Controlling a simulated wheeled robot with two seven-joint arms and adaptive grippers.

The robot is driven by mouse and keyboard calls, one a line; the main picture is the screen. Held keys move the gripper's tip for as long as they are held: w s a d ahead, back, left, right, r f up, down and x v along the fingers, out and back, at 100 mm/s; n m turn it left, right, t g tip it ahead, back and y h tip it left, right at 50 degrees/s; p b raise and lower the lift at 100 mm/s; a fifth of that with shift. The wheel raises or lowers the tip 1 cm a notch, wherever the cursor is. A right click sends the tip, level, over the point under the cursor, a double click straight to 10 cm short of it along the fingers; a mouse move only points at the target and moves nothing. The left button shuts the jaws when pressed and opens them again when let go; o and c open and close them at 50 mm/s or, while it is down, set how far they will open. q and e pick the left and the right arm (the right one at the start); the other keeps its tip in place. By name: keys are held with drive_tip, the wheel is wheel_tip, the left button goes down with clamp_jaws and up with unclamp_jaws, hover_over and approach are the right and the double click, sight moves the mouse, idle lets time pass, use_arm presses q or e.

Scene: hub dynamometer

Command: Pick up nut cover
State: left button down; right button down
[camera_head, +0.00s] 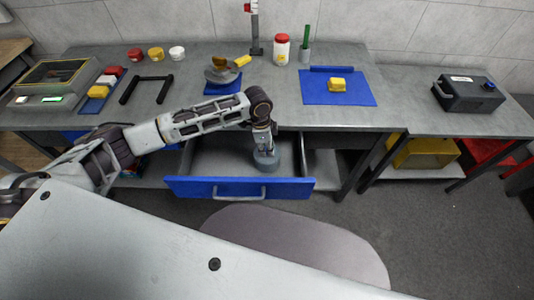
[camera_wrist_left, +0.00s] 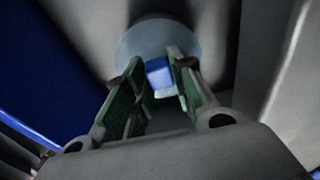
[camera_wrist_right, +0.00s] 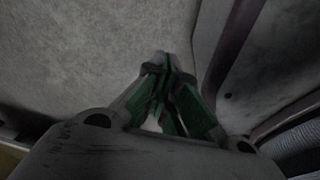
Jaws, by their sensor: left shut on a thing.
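The nut cover (camera_wrist_left: 135,42) looks like a round grey-blue disc with a small blue knob on it. It is in the open blue-fronted drawer (camera_head: 195,188), and part of it shows in the head view (camera_head: 267,163) below my left gripper. My left gripper (camera_wrist_left: 158,82) reaches down into the drawer, and its green-padded fingers are shut on the blue knob of the nut cover. I cannot tell whether the cover touches the drawer floor. My right gripper (camera_wrist_right: 168,62) shows only in its own wrist view, with fingertips together over a grey floor.
A dark box (camera_head: 468,94) stands on the right table.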

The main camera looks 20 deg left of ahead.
use_arm(q)
drive_tip(key=shift+r, duration=0.1)
use_arm(e)
drive_tip(key=shift+w, duration=0.2)
use_arm(q)
drive_tip(key=shift+r, duration=1.45)
drive_tip(key=shift+a+r, duration=0.2)
drive_tip(key=shift+r, duration=0.1)
drive_tip(key=s+a, duration=0.2)
drive_tip(key=a, duration=0.6)
drive_tip(key=s+a, duration=0.3)
drive_tip(key=a, duration=0.6)
drive_tip(key=shift+p, duration=0.45)
use_arm(e)
drive_tip(key=shift+s+d, duration=0.25)
drive_tip(key=shift+s, duration=0.3)
drive_tip(key=shift+s+d, duration=0.25)
drive_tip(key=shift+s, duration=0.25)
